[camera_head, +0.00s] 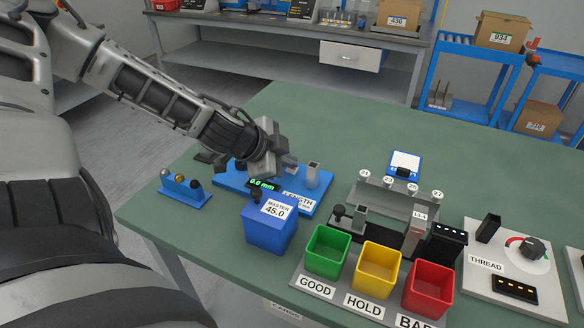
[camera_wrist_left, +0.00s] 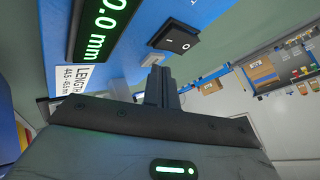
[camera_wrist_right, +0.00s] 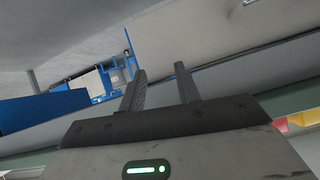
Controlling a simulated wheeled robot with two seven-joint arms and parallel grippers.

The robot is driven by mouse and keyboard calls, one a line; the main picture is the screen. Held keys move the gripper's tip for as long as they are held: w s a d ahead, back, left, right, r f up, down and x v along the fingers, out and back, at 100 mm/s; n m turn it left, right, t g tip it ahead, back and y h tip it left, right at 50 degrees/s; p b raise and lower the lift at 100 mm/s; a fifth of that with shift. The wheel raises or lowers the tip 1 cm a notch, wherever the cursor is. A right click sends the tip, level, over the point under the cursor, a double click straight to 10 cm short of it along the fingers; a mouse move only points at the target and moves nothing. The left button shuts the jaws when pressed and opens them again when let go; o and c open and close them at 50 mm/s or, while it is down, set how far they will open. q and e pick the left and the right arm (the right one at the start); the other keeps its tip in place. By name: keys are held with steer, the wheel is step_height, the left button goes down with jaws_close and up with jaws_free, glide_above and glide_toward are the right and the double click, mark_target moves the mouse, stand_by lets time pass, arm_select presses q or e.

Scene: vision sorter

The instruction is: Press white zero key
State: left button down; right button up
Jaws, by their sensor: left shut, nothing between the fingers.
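The blue length gauge (camera_head: 228,178) lies on the green table, with a green "0.0 mm" display (camera_head: 264,184) that also shows in the left wrist view (camera_wrist_left: 98,28). My left gripper (camera_head: 289,164) is above the gauge, just behind the display. In the left wrist view its fingers (camera_wrist_left: 161,86) are together and empty, pointing toward a black rocker switch (camera_wrist_left: 176,40) with white marks.
A blue "MASTER 45.0" block (camera_head: 270,231) stands in front of the gauge. A blue holder with balls (camera_head: 184,190) is to its left. Green (camera_head: 327,250), yellow (camera_head: 377,269) and red (camera_head: 428,289) bins stand to the right. The table's back left is clear.

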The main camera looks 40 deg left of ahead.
mark_target(287, 171)
stand_by(0.4)
arm_select(q)
steer(key=shift+r+p, duration=0.75)
step_height(287, 171, up, 5)
steer(key=p, duration=0.4)
steer(key=shift+p, duration=0.4)
stand_by(0.4)
